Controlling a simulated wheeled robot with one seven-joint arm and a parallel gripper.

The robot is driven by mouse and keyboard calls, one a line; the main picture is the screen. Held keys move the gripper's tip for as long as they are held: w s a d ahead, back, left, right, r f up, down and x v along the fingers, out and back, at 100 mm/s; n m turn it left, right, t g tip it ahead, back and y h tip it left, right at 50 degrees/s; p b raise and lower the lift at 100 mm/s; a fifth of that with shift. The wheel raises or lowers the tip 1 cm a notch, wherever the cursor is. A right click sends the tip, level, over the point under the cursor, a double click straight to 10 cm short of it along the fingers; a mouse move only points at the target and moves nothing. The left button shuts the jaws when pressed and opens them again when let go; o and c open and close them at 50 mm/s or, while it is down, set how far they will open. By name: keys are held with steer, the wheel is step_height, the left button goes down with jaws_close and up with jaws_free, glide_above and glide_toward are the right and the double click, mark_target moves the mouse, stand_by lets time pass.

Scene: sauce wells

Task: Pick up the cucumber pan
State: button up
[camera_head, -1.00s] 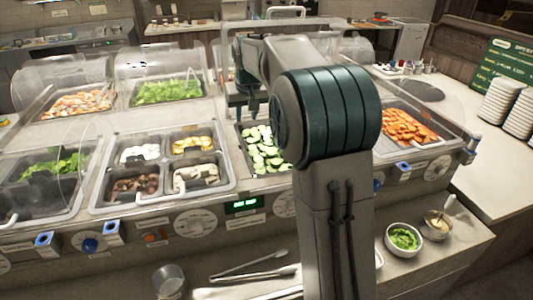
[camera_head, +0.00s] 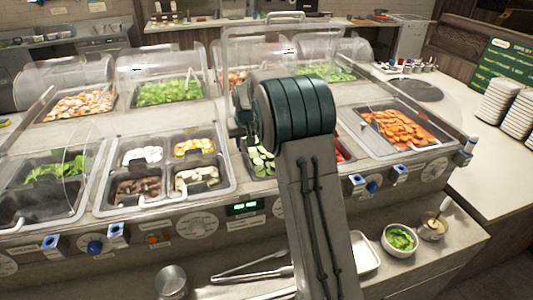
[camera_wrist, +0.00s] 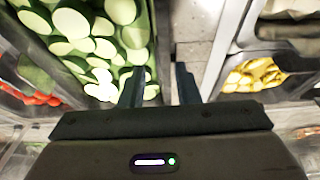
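The cucumber pan (camera_wrist: 164,32) is a dark container of sliced cucumbers (camera_head: 262,161). In the head view it sits in the middle of the counter, and my arm covers much of it. In the wrist view its cucumbers fill the upper left. My gripper (camera_wrist: 160,68) is open in the wrist view. Its left finger is over the cucumber side and its right finger is over the metal counter strip, with the pan's dark side edge between them. I cannot tell whether either finger touches the pan. The fingertips are hidden in the head view.
A four-part insert (camera_head: 100,203) with eggs, mushrooms and other toppings is left of the pan. Red food (camera_wrist: 38,98) is on its other side. A carrot pan (camera_head: 376,150) is further right. Clear sneeze guards (camera_head: 68,68) stand around the wells.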

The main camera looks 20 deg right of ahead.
jaws_close()
stand_by(1.4)
steer(key=shift+r, duration=0.15)
